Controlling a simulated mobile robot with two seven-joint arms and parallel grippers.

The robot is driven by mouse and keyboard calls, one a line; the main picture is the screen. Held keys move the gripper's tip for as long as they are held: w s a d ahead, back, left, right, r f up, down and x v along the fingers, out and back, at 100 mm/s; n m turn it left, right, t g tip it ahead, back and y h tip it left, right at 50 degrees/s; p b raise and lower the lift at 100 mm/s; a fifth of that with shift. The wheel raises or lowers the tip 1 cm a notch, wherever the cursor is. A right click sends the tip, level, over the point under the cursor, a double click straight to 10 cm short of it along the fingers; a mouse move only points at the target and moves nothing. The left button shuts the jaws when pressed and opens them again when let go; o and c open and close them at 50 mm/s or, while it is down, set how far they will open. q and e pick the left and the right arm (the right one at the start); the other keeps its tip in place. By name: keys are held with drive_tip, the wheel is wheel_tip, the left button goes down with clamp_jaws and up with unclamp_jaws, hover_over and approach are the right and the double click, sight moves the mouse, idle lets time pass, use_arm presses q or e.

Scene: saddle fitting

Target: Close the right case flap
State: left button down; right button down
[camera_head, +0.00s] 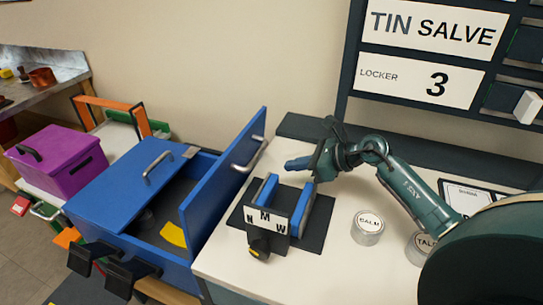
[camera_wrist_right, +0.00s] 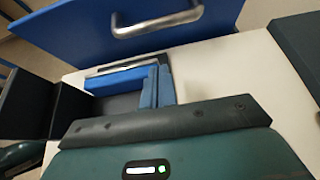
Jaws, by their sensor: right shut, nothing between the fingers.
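The blue case (camera_head: 150,235) stands left of the white worktop. Its left flap (camera_head: 135,185) lies flat over the left part, with a metal handle on top. Its right flap (camera_head: 225,185) stands up, leaving the right part of the case open; a yellow piece (camera_head: 173,234) shows inside. The flap's metal handle (camera_head: 245,155) faces the worktop and also shows at the top of the right wrist view (camera_wrist_right: 157,24). My right gripper (camera_head: 298,163) is shut and empty, above the worktop, right of the raised flap and apart from it.
A stand (camera_head: 266,222) with blue pads and a letter plate sits on a dark mat below my right gripper. Round tins (camera_head: 367,228) stand to its right. A purple box (camera_head: 58,165) is left of the case. A locker rack (camera_head: 440,60) rises behind the worktop.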

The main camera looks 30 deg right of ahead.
drive_tip(key=shift+w+a+p, duration=0.65)
drive_tip(key=shift+w+a, duration=1.45)
drive_tip(key=shift+w, duration=0.3)
